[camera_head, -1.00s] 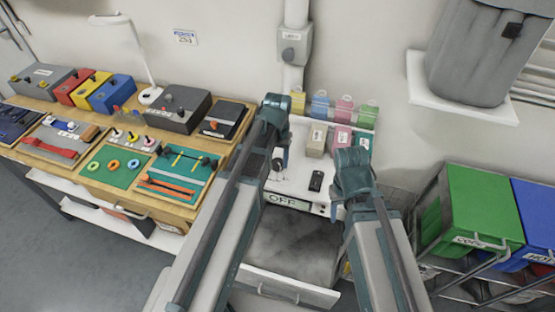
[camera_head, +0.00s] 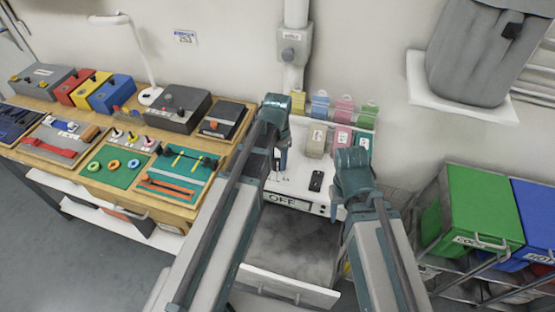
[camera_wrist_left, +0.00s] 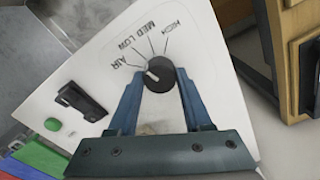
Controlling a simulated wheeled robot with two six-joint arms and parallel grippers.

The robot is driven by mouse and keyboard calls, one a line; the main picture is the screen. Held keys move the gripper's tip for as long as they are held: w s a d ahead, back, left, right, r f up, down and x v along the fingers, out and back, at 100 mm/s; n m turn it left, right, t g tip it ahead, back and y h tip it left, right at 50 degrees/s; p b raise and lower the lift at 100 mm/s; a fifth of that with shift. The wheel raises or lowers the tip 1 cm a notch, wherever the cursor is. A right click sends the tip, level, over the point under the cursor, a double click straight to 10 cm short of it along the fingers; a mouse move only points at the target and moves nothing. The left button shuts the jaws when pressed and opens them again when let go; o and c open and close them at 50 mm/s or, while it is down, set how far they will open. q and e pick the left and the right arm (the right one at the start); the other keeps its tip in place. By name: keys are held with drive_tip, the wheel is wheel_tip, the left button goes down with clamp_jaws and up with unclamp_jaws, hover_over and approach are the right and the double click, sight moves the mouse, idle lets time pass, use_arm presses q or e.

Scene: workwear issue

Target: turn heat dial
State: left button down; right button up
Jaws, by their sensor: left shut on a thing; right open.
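The heat dial (camera_wrist_left: 161,73) is a round black knob with a white pointer on a white panel (camera_wrist_left: 215,110), marked AIR, LOW, MED and HIGH. Its pointer faces left, near the AIR mark. My left gripper (camera_wrist_left: 158,88) is shut on it, one blue finger on each side. In the head view, my left gripper (camera_head: 279,160) is at the white unit (camera_head: 293,185), largely hiding the dial. A display (camera_head: 290,202) on the unit's front reads OFF. My right gripper (camera_head: 337,208) is open near the unit's front right corner, its fingers partly hidden.
A black switch (camera_wrist_left: 82,101) and a green button (camera_wrist_left: 53,124) are on the panel. Boxes (camera_head: 317,140) and small coloured bins (camera_head: 343,111) stand behind. A workbench (camera_head: 222,150) with tool trays is left; green (camera_head: 482,207) and blue (camera_head: 535,215) bins are right.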

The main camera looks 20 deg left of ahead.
sight(278, 162)
use_arm(q)
drive_tip(key=shift+m, duration=0.3)
drive_tip(key=shift+c, duration=1.7)
unclamp_jaws()
drive_tip(key=shift+r, duration=0.1)
wheel_tip(278, 162, up, 14)
drive_tip(key=p, duration=1.3)
drive_tip(key=shift+f+p, duration=0.2)
drive_tip(key=shift+p, duration=0.2)
